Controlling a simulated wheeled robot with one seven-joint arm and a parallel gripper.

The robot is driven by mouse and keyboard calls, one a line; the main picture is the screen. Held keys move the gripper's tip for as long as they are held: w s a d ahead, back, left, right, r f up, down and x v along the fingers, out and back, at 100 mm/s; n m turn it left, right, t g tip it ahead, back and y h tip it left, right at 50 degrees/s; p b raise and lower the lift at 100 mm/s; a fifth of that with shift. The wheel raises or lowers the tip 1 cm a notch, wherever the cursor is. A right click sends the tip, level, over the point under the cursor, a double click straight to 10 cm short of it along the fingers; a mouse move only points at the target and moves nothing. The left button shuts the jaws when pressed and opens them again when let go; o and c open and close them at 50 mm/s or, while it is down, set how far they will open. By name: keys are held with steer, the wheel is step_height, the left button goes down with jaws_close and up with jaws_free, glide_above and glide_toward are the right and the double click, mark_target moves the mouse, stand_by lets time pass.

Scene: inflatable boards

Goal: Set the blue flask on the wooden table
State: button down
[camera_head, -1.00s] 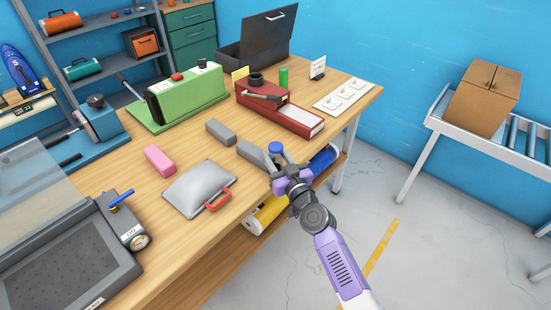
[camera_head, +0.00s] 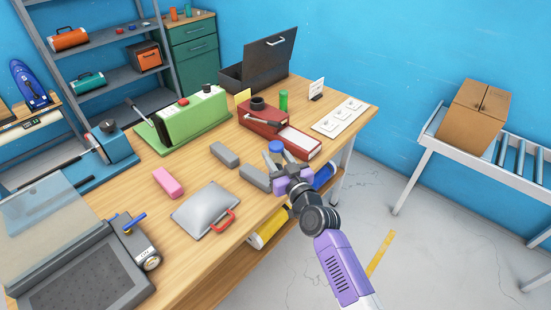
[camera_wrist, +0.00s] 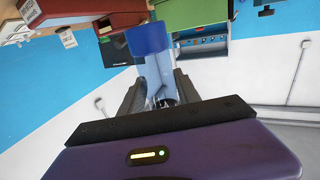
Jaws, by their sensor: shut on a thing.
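The blue flask has a blue cap (camera_head: 276,147), which shows just beyond my gripper (camera_head: 284,166). In the wrist view its pale blue, see-through body (camera_wrist: 157,76) stands between the dark fingers, with the blue cap at the far end. My gripper is shut on the flask. The wooden table (camera_head: 196,173) lies below and to the left, and the gripper is over its right front edge in the head view. My gripper hides most of the flask in the head view, and I cannot tell its height above the table.
Close by are a grey block (camera_head: 254,178), a red device (camera_head: 268,128) and a grey pouch with a red handle (camera_head: 205,208). A pink block (camera_head: 168,182) and another grey block (camera_head: 225,154) lie further left. Bare wood shows between them. Blue and yellow rolls sit under the tabletop.

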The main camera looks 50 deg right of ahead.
mark_target(282, 145)
step_height(282, 145, up, 9)
steer(key=p, duration=0.3)
steer(key=shift+d+r, duration=0.1)
steer(key=shift+r, duration=0.15)
steer(key=shift+s+d+f+m+h, duration=0.2)
steer(key=shift+s+f+h, duration=0.05)
steer(key=shift+s+f, duration=0.2)
steer(key=shift+s+d+f+m+h, duration=0.2)
steer(key=shift+s+f+h, duration=0.1)
steer(key=shift+s, duration=0.15)
steer(key=s+a+f+n+y+b, duration=0.2)
steer(key=s+a+f+y+b, duration=0.1)
steer(key=a+f, duration=0.9)
steer(key=s+a+f+n+t+y+b, duration=0.1)
steer(key=s+a+f+n+y+b, duration=0.2)
steer(key=a+f, duration=1)
steer(key=s+y+b, duration=0.1)
steer(key=s+y, duration=0.1)
steer(key=s, duration=0.1)
steer(key=shift+s+a+f, duration=0.25)
steer(key=shift+s+a, duration=0.05)
steer(key=shift+s, duration=0.05)
